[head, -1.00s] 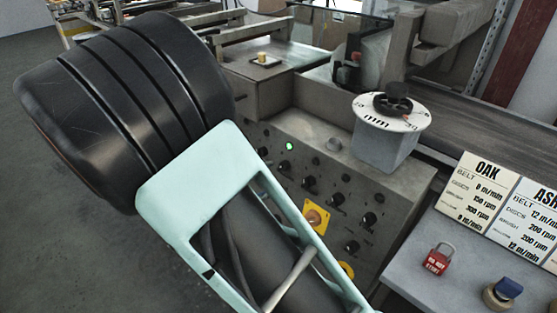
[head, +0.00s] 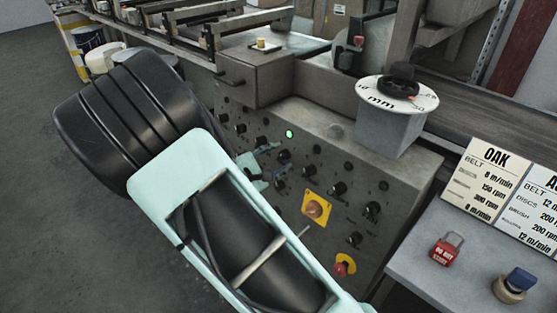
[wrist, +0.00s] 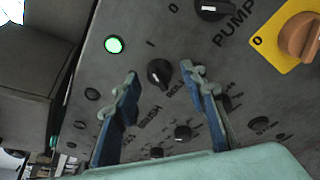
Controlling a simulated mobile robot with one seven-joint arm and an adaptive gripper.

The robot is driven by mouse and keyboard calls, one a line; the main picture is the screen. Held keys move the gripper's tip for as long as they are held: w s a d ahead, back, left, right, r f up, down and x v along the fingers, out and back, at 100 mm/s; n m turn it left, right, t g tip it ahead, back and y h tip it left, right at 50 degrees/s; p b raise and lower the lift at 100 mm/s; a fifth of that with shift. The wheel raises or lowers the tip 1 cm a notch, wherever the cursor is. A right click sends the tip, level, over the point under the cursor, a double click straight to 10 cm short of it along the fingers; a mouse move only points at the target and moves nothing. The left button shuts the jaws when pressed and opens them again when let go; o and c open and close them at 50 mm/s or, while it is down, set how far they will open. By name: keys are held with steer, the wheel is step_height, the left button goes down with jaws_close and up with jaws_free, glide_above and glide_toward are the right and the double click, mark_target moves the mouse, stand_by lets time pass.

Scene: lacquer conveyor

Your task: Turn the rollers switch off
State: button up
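The rollers switch (wrist: 160,73) is a round black knob on the grey control panel, with an "I" mark above it in the wrist view. Its label is partly hidden by a fingertip, and I cannot make out clearly where its pointer stands. A green lamp (wrist: 115,45) glows up and left of it. My gripper (wrist: 160,78) is open, one blue-grey finger on each side of the knob; I see no contact. In the head view my gripper (head: 263,167) is close to the panel face, beyond my arm.
The pump knob (wrist: 212,8) and a yellow-plated rotary switch (wrist: 300,35) are nearby. A red emergency button (head: 344,264) sits low on the panel (head: 410,190). A grey side table (head: 415,265) holds a red padlock (head: 446,249) and speed cards (head: 490,178).

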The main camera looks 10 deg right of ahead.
steer(key=shift+w+d+f, duration=0.1)
steer(key=shift+c, duration=0.2)
jaws_close()
